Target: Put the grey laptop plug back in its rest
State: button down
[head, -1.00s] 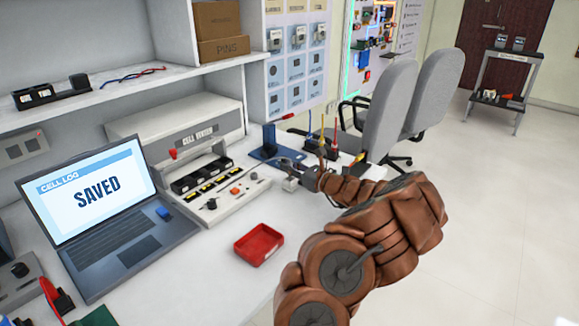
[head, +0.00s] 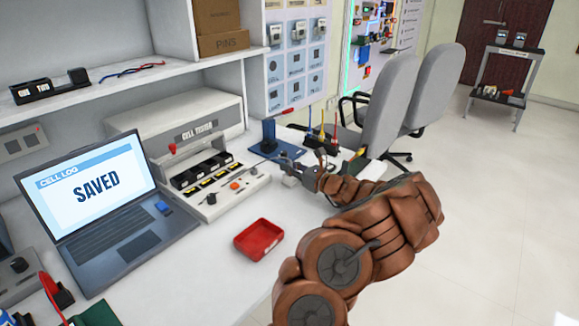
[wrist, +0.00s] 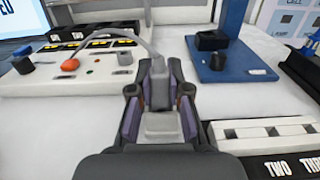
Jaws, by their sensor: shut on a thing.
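My gripper (wrist: 158,80) is shut on the grey plug (wrist: 160,92), which sits between its two fingers in the wrist view. A grey cable (wrist: 143,40) runs from the plug up and to the left, toward the cell tester. In the head view my gripper (head: 305,173) is low over the white bench, right of the tester and in front of the blue stand (head: 277,150). The stand (wrist: 237,62) is ahead and to the right in the wrist view, with an upright post and a dark block on top. I cannot tell which part is the plug's rest.
The cell tester (head: 182,133) stands left of my gripper. A red tray (head: 259,240) lies nearer on the bench. An open laptop (head: 115,205) reads SAVED. A white-and-black labelled holder (wrist: 270,135) is close at right in the wrist view. Grey chairs (head: 385,105) stand beyond the bench.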

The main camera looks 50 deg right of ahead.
jog(key=shift+f, duration=0.6)
jog(key=c, duration=1)
grip_release()
jog(key=shift+c, duration=0.2)
jog(key=shift+s+a, duration=0.15)
jog(key=shift+s, duration=5.85)
